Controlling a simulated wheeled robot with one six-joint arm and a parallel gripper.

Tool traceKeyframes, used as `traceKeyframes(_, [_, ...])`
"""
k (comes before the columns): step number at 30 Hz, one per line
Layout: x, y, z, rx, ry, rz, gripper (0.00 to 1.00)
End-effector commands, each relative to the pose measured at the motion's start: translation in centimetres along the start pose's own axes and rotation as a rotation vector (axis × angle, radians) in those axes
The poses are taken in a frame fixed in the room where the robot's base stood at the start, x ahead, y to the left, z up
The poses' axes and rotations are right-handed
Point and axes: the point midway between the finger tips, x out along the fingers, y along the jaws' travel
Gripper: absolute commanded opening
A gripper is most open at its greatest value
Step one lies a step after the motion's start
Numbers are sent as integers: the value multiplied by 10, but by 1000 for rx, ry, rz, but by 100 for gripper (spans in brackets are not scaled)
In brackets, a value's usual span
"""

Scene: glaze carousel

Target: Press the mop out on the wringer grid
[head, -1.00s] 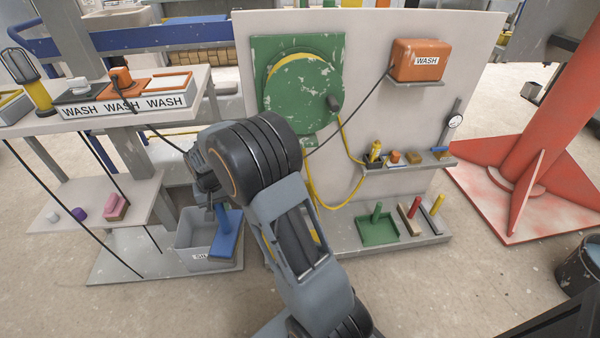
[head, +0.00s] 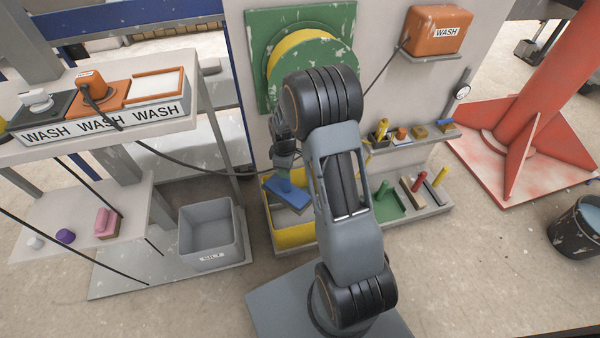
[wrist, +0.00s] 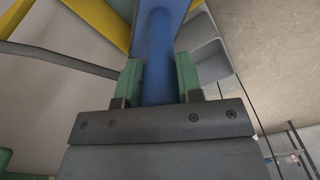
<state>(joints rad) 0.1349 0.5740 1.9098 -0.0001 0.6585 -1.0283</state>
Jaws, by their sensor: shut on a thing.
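The blue mop (head: 287,189) has an upright blue handle and a flat blue head with a pale pad under it. My gripper (head: 284,160) is shut on its handle. In the wrist view, the green jaw pads of my gripper (wrist: 158,80) close on both sides of the blue handle (wrist: 156,45). The mop head is over a yellow container (head: 294,236) on the low ledge of the board; I cannot tell whether it touches anything there. The wringer grid is not clearly visible; the mop and my arm cover part of the yellow container.
A grey bin (head: 208,238) stands empty-looking at left. The wash shelf (head: 150,118) is above it. A green tray (head: 388,203) and coloured-handled tools (head: 414,190) are right of my arm.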

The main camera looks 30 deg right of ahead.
Motion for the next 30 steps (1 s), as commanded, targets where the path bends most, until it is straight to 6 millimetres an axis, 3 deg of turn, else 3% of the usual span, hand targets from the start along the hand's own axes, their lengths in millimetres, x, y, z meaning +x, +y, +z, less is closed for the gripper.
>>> traceKeyframes(6, [17,3,24,-453,0,-2,0])
traceKeyframes(12, [28,4,37,-744,0,0,0])
traceKeyframes(19, [35,3,45,-917,0,2,0])
traceKeyframes(30, [50,3,46,-952,0,1,0])
